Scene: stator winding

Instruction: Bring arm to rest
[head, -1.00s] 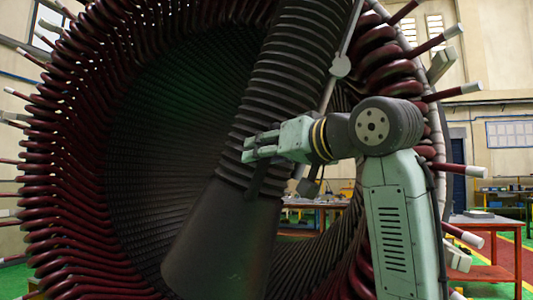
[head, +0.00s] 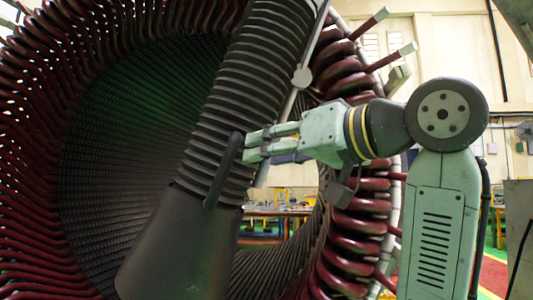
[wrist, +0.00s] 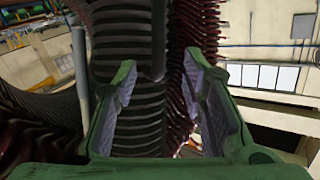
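My pale green arm reaches in from the right in the head view. My gripper (head: 247,147) points left at the dark ribbed column (head: 262,95). Its fingertips are just right of a dark curved handle (head: 224,170) on the column's lower part. In the wrist view, my gripper (wrist: 160,76) has its two fingers spread wide with nothing between the pads. A dark bar, apparently the handle (wrist: 158,40), shows beyond the fingertips. The head view does not show clearly whether a fingertip touches the handle.
The large stator with dark red coils (head: 38,150) surrounds the column on both sides. A thin grey rod (head: 303,75) runs beside the column. A workbench (head: 282,213) stands behind. A grey cabinet (head: 520,235) is at the far right.

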